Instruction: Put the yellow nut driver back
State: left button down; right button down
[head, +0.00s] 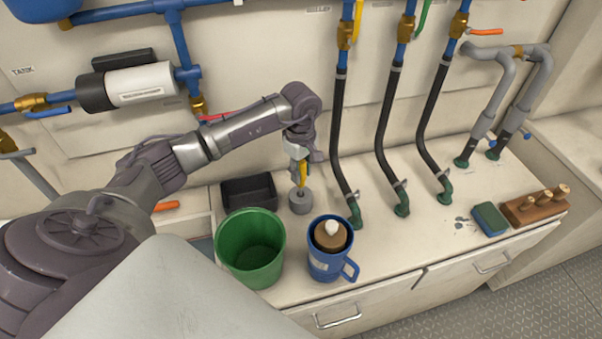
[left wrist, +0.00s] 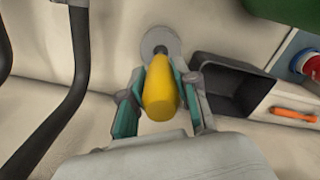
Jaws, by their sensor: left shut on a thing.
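My left gripper (head: 299,162) is shut on the yellow nut driver (head: 302,174) and holds it upright, handle up, over the counter. In the left wrist view the yellow handle (left wrist: 160,92) sits between the two fingers. A round grey holder (head: 300,202) stands on the counter directly below the driver. It also shows in the left wrist view (left wrist: 159,39) beyond the handle. I cannot tell whether the driver's tip is inside the holder or just above it. My right gripper is out of view.
A black tray (head: 233,197), a green bucket (head: 250,231) and a blue mug (head: 328,266) stand close to the holder. Black hoses (head: 339,140) rise behind and to the right. A sponge (head: 490,218) and a wooden peg block (head: 535,212) lie farther right. The counter's middle right is mostly clear.

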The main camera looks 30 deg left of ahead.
pick_arm(q)
jog(key=shift+f, duration=0.1)
jog(key=c, duration=0.9)
grip_release()
jog(key=shift+o, duration=0.2)
jog(key=shift+r, duration=0.2)
notch_tip(320, 180, up, 11)
jog(key=b, duration=0.3)
jog(key=shift+a, duration=0.1)
jog(key=shift+r, duration=0.5)
